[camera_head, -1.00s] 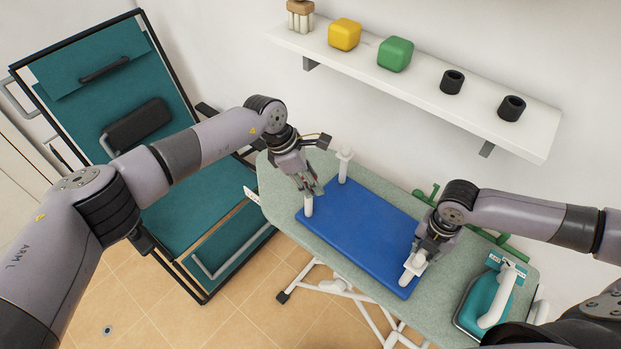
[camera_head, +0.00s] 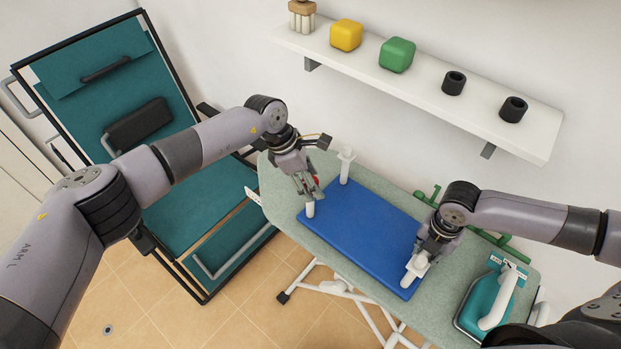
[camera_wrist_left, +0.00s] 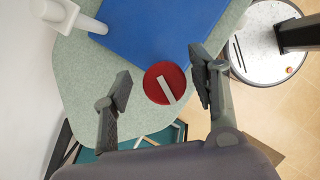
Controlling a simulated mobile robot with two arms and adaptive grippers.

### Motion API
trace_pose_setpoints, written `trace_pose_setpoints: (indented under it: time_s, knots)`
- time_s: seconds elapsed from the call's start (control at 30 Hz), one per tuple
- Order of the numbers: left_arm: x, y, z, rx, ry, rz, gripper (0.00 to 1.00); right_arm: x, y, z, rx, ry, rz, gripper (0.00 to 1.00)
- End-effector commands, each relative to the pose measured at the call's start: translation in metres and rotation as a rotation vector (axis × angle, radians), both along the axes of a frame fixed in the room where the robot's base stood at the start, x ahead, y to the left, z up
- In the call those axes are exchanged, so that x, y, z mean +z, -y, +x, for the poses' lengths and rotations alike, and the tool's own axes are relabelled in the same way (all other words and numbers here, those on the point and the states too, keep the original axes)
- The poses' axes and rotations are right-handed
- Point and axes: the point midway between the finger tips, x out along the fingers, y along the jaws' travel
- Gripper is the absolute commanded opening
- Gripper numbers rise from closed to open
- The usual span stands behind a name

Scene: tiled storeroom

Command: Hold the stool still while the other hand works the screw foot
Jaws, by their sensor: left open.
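The stool lies upside down, its blue seat (camera_head: 365,225) flat on the grey-green board and its white legs pointing up. My left gripper (camera_head: 311,189) is above the left front leg (camera_head: 310,209). In the left wrist view, a round red screw foot (camera_wrist_left: 165,83) with a pale bar across it shows between the open fingers of the left gripper (camera_wrist_left: 163,88), apart from both. Another white leg (camera_head: 345,166) stands at the back. My right gripper (camera_head: 427,255) is at the right front leg (camera_head: 414,270); its fingers are too hidden to tell their grip.
The padded board (camera_head: 285,180) stands on white legs. A teal iron (camera_head: 484,300) rests at its right end. A wall shelf (camera_head: 440,98) behind holds yellow and green blocks and two black cups. A teal folding chair (camera_head: 190,215) stands left.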

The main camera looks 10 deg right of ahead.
Motion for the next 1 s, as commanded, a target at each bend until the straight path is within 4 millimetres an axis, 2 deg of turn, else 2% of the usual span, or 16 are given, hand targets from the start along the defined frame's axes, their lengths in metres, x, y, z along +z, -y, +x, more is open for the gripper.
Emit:
trace_pose_setpoints:
  time_s: [0.13, 0.27, 0.6, 0.7, 1.0]
  knots:
    - [0.003, -0.001, 0.000, 0.000, 0.000, -0.001, 0.54, 0.000, 0.000, 0.000, 0.003, -0.001, -0.001, 0.00]
    - [0.017, -0.007, 0.002, 0.000, 0.002, -0.001, 0.54, 0.000, 0.000, 0.000, 0.003, -0.001, 0.001, 0.00]
    - [0.082, -0.033, 0.007, 0.000, 0.002, -0.001, 0.54, 0.000, -0.001, 0.000, 0.003, 0.000, 0.001, 0.00]
    - [0.096, -0.039, 0.008, 0.001, 0.002, 0.000, 0.54, 0.000, -0.001, 0.000, 0.003, 0.000, 0.002, 0.00]
    - [0.111, -0.045, 0.008, 0.000, -0.001, -0.001, 0.54, 0.000, -0.002, 0.000, 0.004, 0.000, 0.003, 0.00]
